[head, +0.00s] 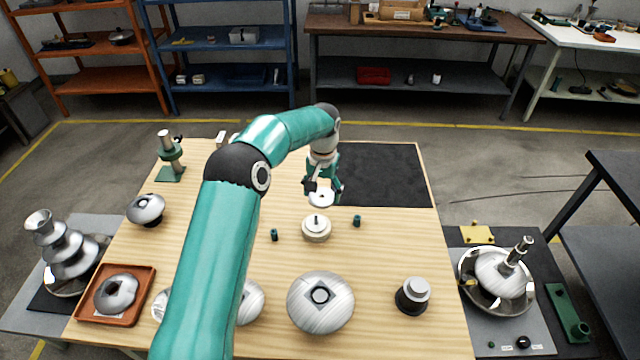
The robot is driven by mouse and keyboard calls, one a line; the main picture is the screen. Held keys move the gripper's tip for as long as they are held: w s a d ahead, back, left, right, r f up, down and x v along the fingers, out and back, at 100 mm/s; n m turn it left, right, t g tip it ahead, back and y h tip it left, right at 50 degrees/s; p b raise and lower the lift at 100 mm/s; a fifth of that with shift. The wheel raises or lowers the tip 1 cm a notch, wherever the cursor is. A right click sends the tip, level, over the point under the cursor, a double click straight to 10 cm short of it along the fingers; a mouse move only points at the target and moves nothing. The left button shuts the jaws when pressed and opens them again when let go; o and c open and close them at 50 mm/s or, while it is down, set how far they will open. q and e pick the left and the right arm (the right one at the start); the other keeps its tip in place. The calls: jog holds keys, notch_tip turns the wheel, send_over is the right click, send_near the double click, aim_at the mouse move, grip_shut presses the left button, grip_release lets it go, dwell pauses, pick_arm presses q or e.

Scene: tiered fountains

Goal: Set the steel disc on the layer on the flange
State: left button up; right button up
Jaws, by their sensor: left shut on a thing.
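My left gripper (323,187) points down over the table and is shut on the steel disc (318,200), a pale, flat round piece with a dark centre. The fingers hide part of the disc. Just in front of it, nearer me, stands the flange (316,237), a low round cream piece. A paler round layer (308,223) lies on top of it, with a dark pin standing up at the middle. The disc is behind the flange in the picture, and apart from it. My right gripper is not in view.
Small green pegs (274,235) stand either side of the flange. A large steel dome (320,302) and a capped black knob (413,296) stand nearer me. A black mat (381,175) lies at the back right. An orange tray (118,318) is at the left.

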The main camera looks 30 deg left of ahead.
aim_at(317, 224)
pick_arm(q)
jog(key=shift+s+a+r, duration=0.15)
jog(key=shift+s+a, duration=0.35)
jog(key=shift+a, duration=0.05)
jog(key=shift+f+b, duration=1.05)
jog(key=shift+f, duration=0.55)
jog(key=shift+f+b, duration=0.45)
jog(key=shift+f, duration=0.3)
jog(key=shift+f+b, duration=1.15)
jog(key=shift+f, duration=0.6)
jog(key=shift+f+b, duration=0.65)
jog(key=shift+f, duration=0.3)
